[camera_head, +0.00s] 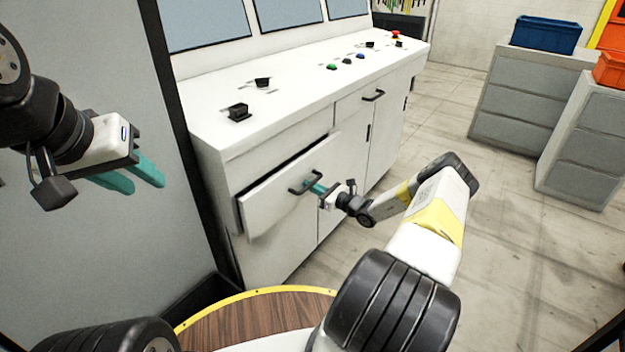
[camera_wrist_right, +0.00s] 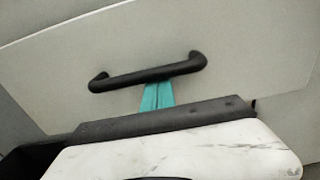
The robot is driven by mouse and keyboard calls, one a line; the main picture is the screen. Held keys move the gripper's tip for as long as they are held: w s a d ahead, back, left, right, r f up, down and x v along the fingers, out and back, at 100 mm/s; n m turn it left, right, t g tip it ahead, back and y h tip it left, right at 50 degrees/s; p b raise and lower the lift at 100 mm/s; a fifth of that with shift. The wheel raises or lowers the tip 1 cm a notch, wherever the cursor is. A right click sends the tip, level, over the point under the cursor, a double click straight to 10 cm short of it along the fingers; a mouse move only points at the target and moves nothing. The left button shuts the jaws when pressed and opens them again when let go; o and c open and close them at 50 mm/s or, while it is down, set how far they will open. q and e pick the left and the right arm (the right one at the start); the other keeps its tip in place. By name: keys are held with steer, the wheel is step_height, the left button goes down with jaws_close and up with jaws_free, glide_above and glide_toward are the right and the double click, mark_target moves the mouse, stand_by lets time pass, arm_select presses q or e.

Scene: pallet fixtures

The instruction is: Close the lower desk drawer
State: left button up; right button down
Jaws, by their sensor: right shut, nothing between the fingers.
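The lower desk drawer (camera_head: 272,200) is in the white control desk and stands partly open, with a dark gap along its top edge. Its black bar handle (camera_head: 303,182) is on the drawer front. My right gripper (camera_head: 312,186) is at the handle, its teal fingers together. In the right wrist view the fingers (camera_wrist_right: 158,95) reach up to the underside of the handle (camera_wrist_right: 148,77), with nothing seen between them. Whether they touch the handle or the drawer front (camera_wrist_right: 230,45) is unclear. My left gripper (camera_head: 137,177) hangs at the left with its teal fingers apart, away from the desk.
The desk top (camera_head: 290,100) carries knobs and coloured buttons. Grey drawer units (camera_head: 520,95) with a blue bin (camera_head: 546,35) and an orange bin (camera_head: 612,70) stand farther right. Open floor (camera_head: 500,230) lies between.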

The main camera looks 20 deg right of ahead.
mark_target(302, 181)
steer(key=x, duration=0.3)
steer(key=shift+w+a, duration=0.3)
steer(key=shift+w+r, duration=0.1)
steer(key=shift+a+r, duration=0.1)
